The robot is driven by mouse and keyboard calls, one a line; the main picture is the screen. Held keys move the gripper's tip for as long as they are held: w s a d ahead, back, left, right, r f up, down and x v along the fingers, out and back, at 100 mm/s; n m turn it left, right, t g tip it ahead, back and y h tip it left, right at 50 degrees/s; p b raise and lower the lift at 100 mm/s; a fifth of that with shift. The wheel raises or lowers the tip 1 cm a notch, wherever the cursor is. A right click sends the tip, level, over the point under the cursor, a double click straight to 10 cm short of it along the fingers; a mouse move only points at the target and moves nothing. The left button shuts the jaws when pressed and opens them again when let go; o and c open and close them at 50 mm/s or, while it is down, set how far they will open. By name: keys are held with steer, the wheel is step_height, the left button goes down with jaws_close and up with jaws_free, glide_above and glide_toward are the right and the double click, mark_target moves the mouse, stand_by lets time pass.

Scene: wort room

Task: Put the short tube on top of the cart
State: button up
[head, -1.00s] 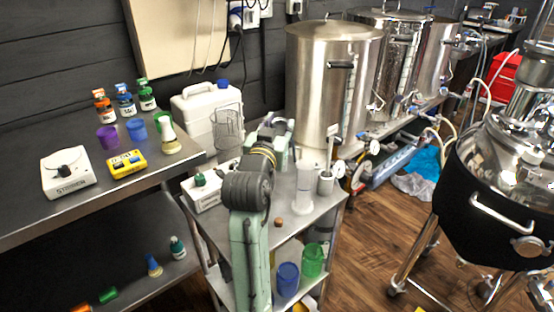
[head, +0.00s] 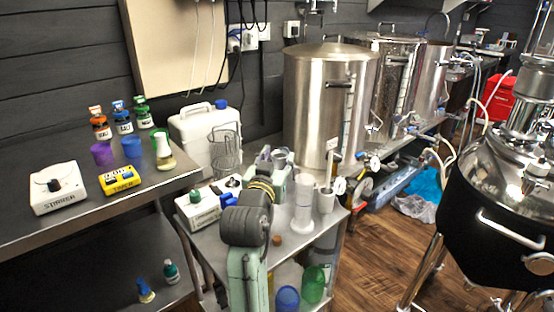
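The cart (head: 325,222) stands in front of me, its grey top crowded. A tall, pale graduated cylinder (head: 303,205) stands upright on it. Beside it on the right is a shorter grey tube-like cup (head: 326,199) with a rod in it; I cannot tell whether this is the short tube. My arm reaches over the cart, and my gripper (head: 272,157) is at its far end, beyond the yellow-ringed wrist. It is small and partly hidden by my arm. A greyish round piece shows there, but I cannot tell whether the gripper holds it.
A white box (head: 198,211), a blue item (head: 228,199) and a brown stopper (head: 277,240) are on the cart top. Blue (head: 287,299) and green (head: 313,284) cups are on its lower shelf. Steel tanks stand behind.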

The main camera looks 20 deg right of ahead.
steer(key=shift+o, duration=0.9)
steer(key=shift+r, duration=0.25)
steer(key=b+v, duration=1.1)
steer(key=v, duration=0.1)
steer(key=shift+b, duration=0.4)
steer(key=shift+w+a, duration=0.1)
steer(key=shift+a, duration=0.05)
